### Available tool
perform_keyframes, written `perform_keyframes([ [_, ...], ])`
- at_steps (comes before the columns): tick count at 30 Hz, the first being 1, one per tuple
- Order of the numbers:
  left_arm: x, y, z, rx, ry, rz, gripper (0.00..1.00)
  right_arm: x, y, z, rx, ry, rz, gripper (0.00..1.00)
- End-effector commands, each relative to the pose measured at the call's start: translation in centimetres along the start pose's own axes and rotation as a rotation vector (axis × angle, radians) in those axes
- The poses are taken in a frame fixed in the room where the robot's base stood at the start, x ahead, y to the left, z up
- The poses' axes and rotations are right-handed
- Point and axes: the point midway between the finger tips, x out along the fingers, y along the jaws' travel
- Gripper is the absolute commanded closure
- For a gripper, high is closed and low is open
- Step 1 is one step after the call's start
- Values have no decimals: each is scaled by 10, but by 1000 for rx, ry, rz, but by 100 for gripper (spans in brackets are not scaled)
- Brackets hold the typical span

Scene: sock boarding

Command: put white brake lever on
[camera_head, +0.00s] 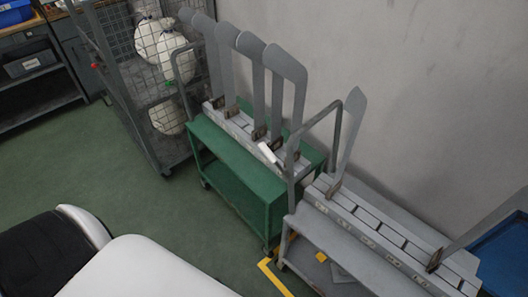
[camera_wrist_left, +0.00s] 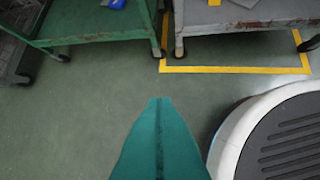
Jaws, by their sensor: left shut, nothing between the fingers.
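A small white piece (camera_head: 267,152), which may be the white brake lever, sits tilted at the front edge of the green cart's top, near its right end. The green cart (camera_head: 232,152) bears a grey rack with several upright grey sock boards (camera_head: 252,82). In the left wrist view, the green cart's lower frame (camera_wrist_left: 95,40) and casters show at the top; no white lever can be made out there. My left gripper (camera_wrist_left: 160,100) has its teal fingers shut together and empty, above bare floor and apart from the cart. My right gripper is in neither view.
A grey cart (camera_head: 335,232) with a slotted rack and a few boards stands right of the green cart. Yellow tape (camera_wrist_left: 235,69) marks the floor beneath it. A wire cage (camera_head: 125,50) with white sacks stands left. Green floor in front is clear.

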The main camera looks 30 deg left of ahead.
Motion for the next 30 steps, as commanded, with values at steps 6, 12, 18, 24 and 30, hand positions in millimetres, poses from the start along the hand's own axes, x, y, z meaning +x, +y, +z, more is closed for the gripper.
perform_keyframes([
  [6, -70, 79, 157, 105, -393, 109, 100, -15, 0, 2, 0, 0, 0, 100],
  [12, -169, 112, 277, 223, -722, 174, 100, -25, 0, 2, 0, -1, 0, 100],
  [18, -246, 114, 342, 308, -931, 201, 100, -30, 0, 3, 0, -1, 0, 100],
  [24, -272, 112, 360, 335, -998, 206, 100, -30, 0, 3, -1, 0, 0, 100],
  [30, -272, 112, 360, 335, -999, 206, 100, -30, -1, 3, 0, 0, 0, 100],
])
